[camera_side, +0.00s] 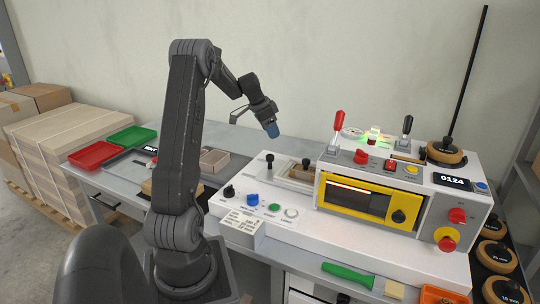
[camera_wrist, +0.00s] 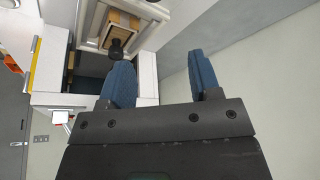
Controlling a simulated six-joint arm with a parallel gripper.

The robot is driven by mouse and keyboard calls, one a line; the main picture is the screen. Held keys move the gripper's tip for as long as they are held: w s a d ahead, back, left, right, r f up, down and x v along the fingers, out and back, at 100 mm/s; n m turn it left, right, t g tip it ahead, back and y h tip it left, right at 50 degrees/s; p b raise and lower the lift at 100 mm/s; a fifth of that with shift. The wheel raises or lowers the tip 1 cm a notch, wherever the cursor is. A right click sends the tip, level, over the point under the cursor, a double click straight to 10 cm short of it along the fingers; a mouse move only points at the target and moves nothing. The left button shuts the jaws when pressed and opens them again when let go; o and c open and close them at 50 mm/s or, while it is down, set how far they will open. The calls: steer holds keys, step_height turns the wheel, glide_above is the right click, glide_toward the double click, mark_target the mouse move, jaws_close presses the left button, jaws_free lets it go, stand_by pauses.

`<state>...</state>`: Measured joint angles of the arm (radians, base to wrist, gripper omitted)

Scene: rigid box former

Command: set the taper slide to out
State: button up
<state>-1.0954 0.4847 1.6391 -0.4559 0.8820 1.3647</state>
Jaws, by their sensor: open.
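My gripper (camera_side: 272,130) hangs in the air above the left part of the white machine (camera_side: 390,235), apart from it. In the wrist view my gripper (camera_wrist: 161,73) shows two blue fingertips spread apart with nothing between them. A recessed pale frame with a wooden block (camera_side: 300,174) and a dark knob sits in the machine's top, left of the yellow-framed window. It also shows at the top of the wrist view as a wooden block (camera_wrist: 124,24) with a black knob (camera_wrist: 117,47). No label names the taper slide legibly, so I cannot tell its setting.
A black-knobbed lever (camera_side: 270,158) stands left of the recess. A red-handled lever (camera_side: 338,122) and a black-handled lever (camera_side: 407,125) rise from the taller housing. Knobs and buttons line the front. A red tray (camera_side: 95,155) and a green tray (camera_side: 131,138) lie at left.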

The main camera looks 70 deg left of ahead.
step_height(320, 180, up, 8)
glide_above(270, 154)
steer(key=d+m+g+y, duration=0.5)
steer(key=m, duration=1.3)
steer(key=shift+h, duration=0.3)
steer(key=x, duration=0.6)
steer(key=d+x, duration=0.1)
steer(key=x, duration=1.1)
steer(key=shift+w+d+f, duration=0.25)
steer(key=shift+w+f, duration=0.1)
steer(key=shift+f, duration=0.35)
jaws_close()
